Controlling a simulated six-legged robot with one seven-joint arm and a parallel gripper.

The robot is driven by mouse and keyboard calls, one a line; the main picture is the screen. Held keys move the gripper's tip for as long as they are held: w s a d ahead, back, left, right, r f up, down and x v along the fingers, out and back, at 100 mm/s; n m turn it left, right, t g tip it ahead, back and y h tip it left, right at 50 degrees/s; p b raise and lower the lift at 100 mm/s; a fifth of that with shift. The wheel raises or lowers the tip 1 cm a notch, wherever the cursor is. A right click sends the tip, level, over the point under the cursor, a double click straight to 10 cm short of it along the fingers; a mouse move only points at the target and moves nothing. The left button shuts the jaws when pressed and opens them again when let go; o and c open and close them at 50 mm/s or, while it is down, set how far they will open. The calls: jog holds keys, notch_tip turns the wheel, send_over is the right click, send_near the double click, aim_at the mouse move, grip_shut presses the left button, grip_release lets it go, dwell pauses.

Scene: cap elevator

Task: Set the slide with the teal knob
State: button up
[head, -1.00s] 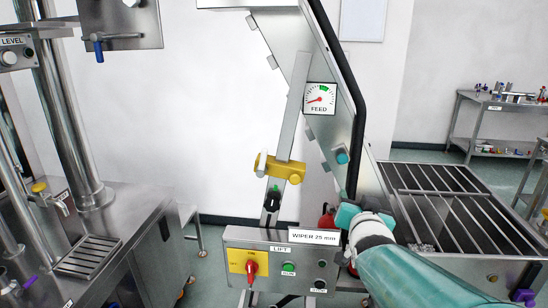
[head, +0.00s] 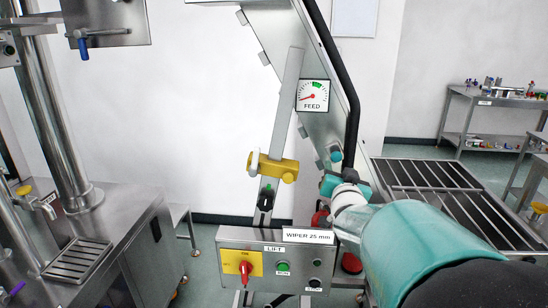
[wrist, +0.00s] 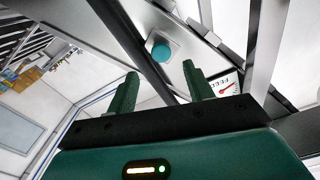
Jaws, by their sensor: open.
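The teal knob (head: 335,156) sits on the edge of the sloping steel elevator frame, below the FEED dial (head: 313,96). It also shows in the wrist view as a round blue-teal knob (wrist: 161,52) on a metal plate, beyond the fingertips and roughly between them. My gripper (head: 334,185) is just below the knob in the head view. Its two green fingers (wrist: 160,78) are apart with nothing between them, and they look clear of the knob. The dial needle points to the lower left, away from the green band. A label reads WIPER 25 mm (head: 308,236).
A yellow clamp (head: 275,168) sits on a slanted bar left of the knob. A control box (head: 276,262) with a red switch handle and green button stands below. A black edge strip (head: 352,125) runs close beside the knob.

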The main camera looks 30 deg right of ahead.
aim_at(337, 159)
jog(key=x, duration=0.7)
jog(key=shift+a+f, duration=0.1)
jog(key=shift+w, duration=0.1)
grip_shut()
